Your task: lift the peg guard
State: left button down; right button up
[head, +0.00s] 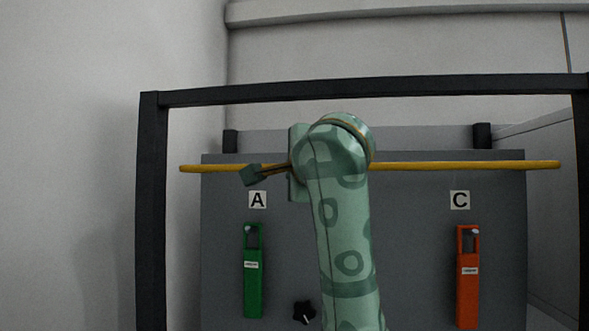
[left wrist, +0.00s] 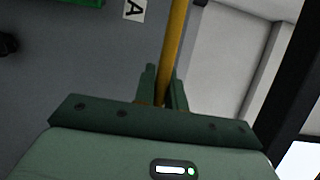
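The peg guard appears to be the long yellow bar (head: 465,165), which runs level across the top of a grey panel. My left gripper (head: 251,175) is at its left part, just above label A. In the left wrist view the bar (left wrist: 176,40) runs between the two close-set fingers (left wrist: 162,85), which look closed on it; exact contact is hard to see. My arm hides the bar's middle. A green peg-like piece (head: 254,290) hangs under A and an orange one (head: 467,290) under C. My right gripper is not in view.
A black frame (head: 151,220) stands around the panel (head: 415,250), with its top beam above the bar. A black knob (head: 304,312) sits low on the panel. Two black brackets (head: 482,136) stand behind the bar. My arm covers the panel between A and C.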

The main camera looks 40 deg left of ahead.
pick_arm(q)
jog(key=c, duration=1.5)
grip_release()
jog(key=shift+s, duration=0.1)
jog(key=shift+o, duration=0.2)
jog(key=shift+s+d+r+p, duration=0.3)
jog(key=shift+d+r, duration=0.25)
jog(key=shift+r, duration=0.05)
jog(key=s+d+r+p, duration=0.5)
jog(key=s+d+r, duration=0.2)
jog(key=d, duration=0.5)
notch_tip(320, 180, up, 2)
jog(key=shift+s+d+r, duration=0.15)
jog(key=shift+s+d, duration=0.05)
jog(key=shift+s, duration=0.05)
jog(key=shift+a, duration=0.1)
